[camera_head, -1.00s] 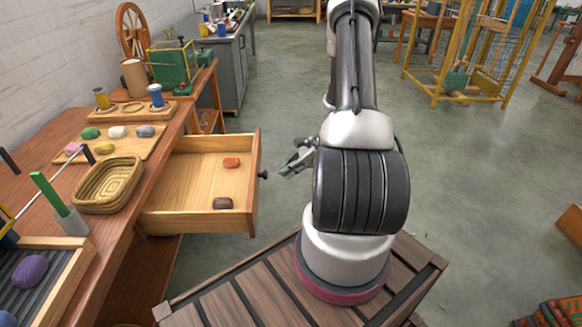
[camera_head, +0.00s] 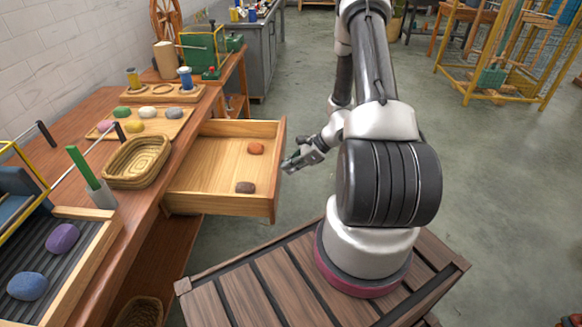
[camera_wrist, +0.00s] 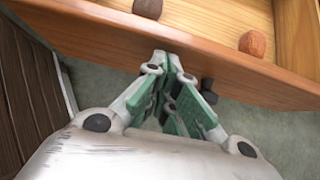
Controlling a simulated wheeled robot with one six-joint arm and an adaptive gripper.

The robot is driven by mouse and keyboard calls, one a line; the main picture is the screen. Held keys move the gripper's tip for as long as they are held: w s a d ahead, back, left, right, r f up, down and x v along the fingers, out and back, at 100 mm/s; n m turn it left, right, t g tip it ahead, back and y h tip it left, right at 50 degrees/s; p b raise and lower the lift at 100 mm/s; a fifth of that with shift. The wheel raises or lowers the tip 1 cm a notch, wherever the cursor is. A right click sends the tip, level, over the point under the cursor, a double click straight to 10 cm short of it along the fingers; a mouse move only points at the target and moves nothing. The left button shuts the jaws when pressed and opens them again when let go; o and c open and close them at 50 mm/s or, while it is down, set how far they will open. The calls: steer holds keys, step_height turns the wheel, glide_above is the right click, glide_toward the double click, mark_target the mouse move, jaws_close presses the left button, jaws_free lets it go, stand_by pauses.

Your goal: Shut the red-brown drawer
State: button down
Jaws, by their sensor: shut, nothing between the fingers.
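The red-brown drawer (camera_head: 225,207) stands pulled out of the wooden bench, its open top showing a pale inside. An orange skein (camera_head: 256,148) and a dark brown skein (camera_head: 245,187) lie in it. My gripper (camera_head: 289,164) is at the outer face of the drawer front, its fingers shut and empty. In the wrist view the green-padded fingertips (camera_wrist: 168,60) point at the front panel (camera_wrist: 110,38). I cannot tell whether they touch it. A dark knob (camera_wrist: 208,88) on the panel shows beside the fingers; in the head view the gripper hides it.
My wooden-slatted base is below the arm. Open floor (camera_head: 470,190) lies to the right.

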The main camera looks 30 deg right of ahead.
steer(key=w+a, duration=0.6)
steer(key=a, duration=0.2)
steer(key=w+a, duration=0.5)
steer(key=a, duration=0.4)
steer(key=w+a, duration=0.6)
steer(key=a, duration=0.3)
steer(key=shift+w, duration=0.3)
